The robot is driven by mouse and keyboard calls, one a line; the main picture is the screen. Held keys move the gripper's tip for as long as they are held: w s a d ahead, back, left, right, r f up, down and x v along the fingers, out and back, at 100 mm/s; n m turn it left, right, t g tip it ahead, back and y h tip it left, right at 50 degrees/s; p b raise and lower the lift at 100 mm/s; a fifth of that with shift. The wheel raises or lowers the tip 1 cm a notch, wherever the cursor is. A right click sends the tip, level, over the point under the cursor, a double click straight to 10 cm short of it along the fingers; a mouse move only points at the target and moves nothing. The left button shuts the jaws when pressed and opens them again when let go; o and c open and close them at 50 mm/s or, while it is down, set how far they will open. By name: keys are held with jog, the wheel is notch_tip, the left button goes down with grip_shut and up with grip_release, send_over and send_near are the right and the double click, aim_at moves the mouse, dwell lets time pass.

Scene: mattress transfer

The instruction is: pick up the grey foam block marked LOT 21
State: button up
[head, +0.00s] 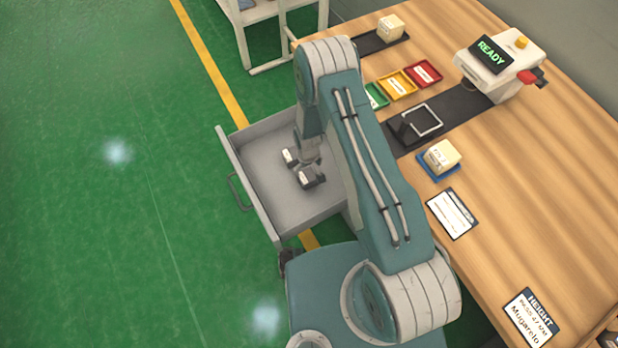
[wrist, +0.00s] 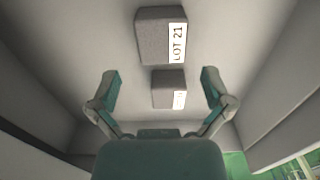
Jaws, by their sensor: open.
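The grey foam block marked LOT 21 (wrist: 155,36) lies on the drawer floor at the top of the wrist view, its white label along the right side. It also shows in the head view (head: 314,176). A smaller grey block (wrist: 166,90) with a small, unreadable label lies below it in the wrist view. It also shows in the head view (head: 292,157). My gripper (wrist: 160,82) is open and empty over the drawer. The smaller block appears between its fingertips, with the LOT 21 block beyond them. In the head view, my arm partly hides the gripper.
The open grey drawer (head: 262,163) has walls around the blocks.

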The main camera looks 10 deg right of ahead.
aim_at(308, 175)
jog(key=f, duration=0.2)
jog(key=shift+a+f, duration=0.3)
jog(key=shift+f, duration=0.1)
jog(key=shift+d+f, duration=0.3)
jog(key=shift+f, duration=0.2)
notch_tip(308, 175, down, 4)
jog(key=shift+f, duration=0.15)
jog(key=shift+w+a+f, duration=0.1)
jog(key=shift+a+f, duration=0.2)
jog(key=shift+d, duration=0.25)
jog(key=c, duration=0.8)
